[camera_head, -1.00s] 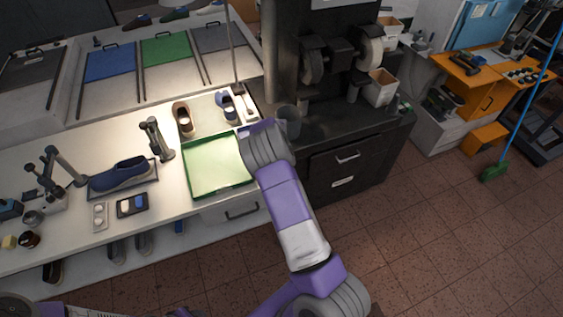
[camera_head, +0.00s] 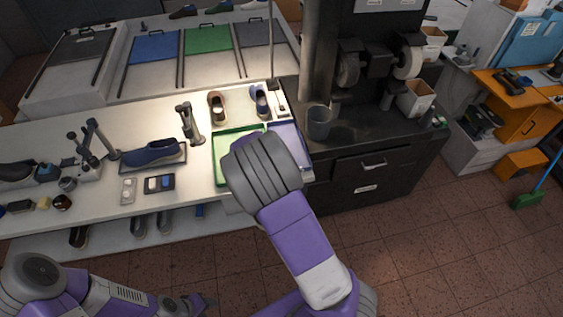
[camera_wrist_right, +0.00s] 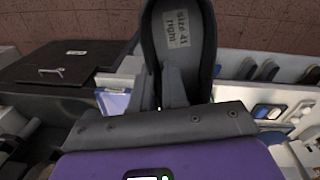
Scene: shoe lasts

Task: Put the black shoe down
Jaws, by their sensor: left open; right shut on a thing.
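The black shoe (camera_wrist_right: 148,55) is in my right gripper (camera_wrist_right: 173,85), which is shut on it. In the right wrist view its open top faces the camera, and a label inside reads "size 41 right". In the head view my right arm hides this shoe and the right gripper. My right forearm there reaches over the green tray (camera_head: 222,171), which lies on the white bench. My left gripper (camera_head: 203,303) is open and empty at the bottom edge of the head view, low in front of the bench.
On the bench (camera_head: 90,206) are a blue shoe (camera_head: 152,154) on a mat, a dark shoe (camera_head: 15,170) at far left, a brown shoe (camera_head: 217,106) and a blue-grey shoe (camera_head: 259,101) behind the tray. A grey cup (camera_head: 319,123) stands on the black cabinet (camera_head: 350,185).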

